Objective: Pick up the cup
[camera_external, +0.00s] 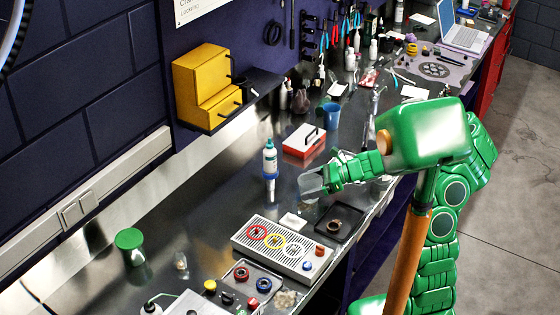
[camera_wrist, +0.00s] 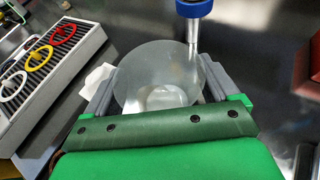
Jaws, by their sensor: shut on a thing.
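A clear, frosted round cup (camera_wrist: 160,68) sits between the two grey fingers of my gripper (camera_wrist: 155,92) in the wrist view. The fingers press on its left and right sides, and I look down into its open mouth. In the external view my gripper (camera_external: 318,181) is low over the bench, and the cup is hard to make out from the grey fingers there. I cannot tell whether the cup's base touches the bench. A blue cup (camera_external: 331,114) stands farther back on the bench, apart from my gripper.
A bottle (camera_external: 270,158) with a blue band stands left of my gripper. A red-and-white box (camera_external: 303,141) is behind it. A slotted tray (camera_external: 282,250) with coloured rings and a small dark tray (camera_external: 336,222) lie in front. Bare bench (camera_external: 205,210) shows at left.

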